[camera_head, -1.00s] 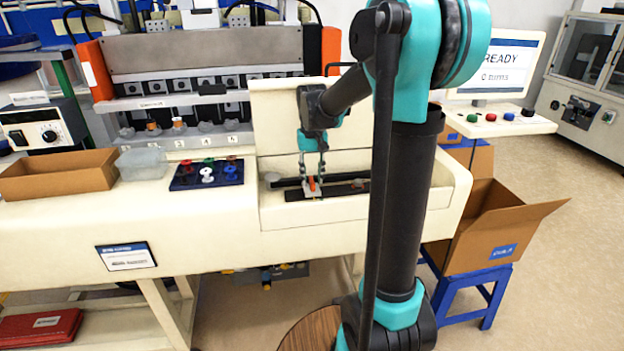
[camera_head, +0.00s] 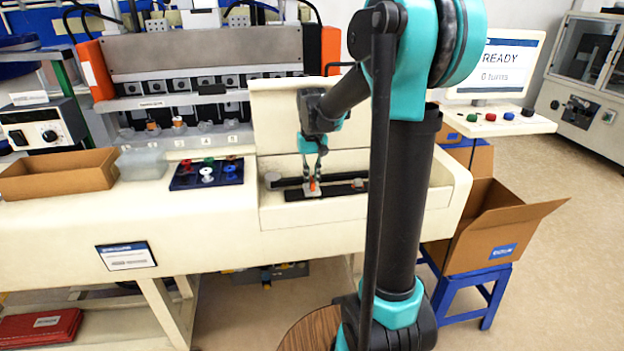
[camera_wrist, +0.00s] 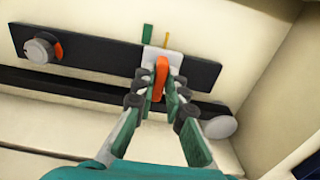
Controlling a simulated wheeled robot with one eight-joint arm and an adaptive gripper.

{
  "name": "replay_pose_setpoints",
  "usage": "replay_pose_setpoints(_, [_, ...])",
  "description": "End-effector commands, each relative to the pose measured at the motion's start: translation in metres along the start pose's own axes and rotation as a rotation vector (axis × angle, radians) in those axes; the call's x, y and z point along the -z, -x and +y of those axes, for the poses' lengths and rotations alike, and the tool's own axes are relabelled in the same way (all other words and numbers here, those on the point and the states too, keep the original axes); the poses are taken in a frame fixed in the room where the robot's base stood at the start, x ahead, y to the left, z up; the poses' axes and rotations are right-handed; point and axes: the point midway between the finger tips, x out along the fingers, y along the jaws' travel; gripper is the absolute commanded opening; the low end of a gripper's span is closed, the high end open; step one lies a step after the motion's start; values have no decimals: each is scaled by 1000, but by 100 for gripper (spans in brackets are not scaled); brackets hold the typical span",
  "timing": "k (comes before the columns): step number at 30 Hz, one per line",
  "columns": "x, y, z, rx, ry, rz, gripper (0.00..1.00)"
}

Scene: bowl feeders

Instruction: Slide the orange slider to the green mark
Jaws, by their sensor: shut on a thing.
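The orange slider (camera_wrist: 161,76) is an upright lever on a white plate (camera_wrist: 175,58), set on a black panel (camera_wrist: 100,50). My gripper (camera_wrist: 160,88) is shut on it, one finger on each side. In the wrist view, a thin green mark (camera_wrist: 147,33) stands at the panel's edge, a little left of the lever. A yellow mark (camera_wrist: 167,38) is right of the green one, closer in line with the lever. In the head view, the slider (camera_head: 313,187) is small between my fingertips (camera_head: 313,178); the marks cannot be made out there.
A grey knob (camera_wrist: 40,48) with an orange pointer sits at the panel's left end in the wrist view. A dark rail with a round pale end (camera_wrist: 220,126) runs alongside under my fingers. Cream walls (camera_wrist: 270,100) enclose the recess.

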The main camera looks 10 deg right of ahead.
Motion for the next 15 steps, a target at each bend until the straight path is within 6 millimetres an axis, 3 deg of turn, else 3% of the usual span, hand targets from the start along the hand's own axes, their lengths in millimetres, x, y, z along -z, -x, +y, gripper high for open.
replay_pose_setpoints(10, [0,0,26,-1,-3,0,0])
replay_pose_setpoints(15, [0,0,26,0,0,0,0])
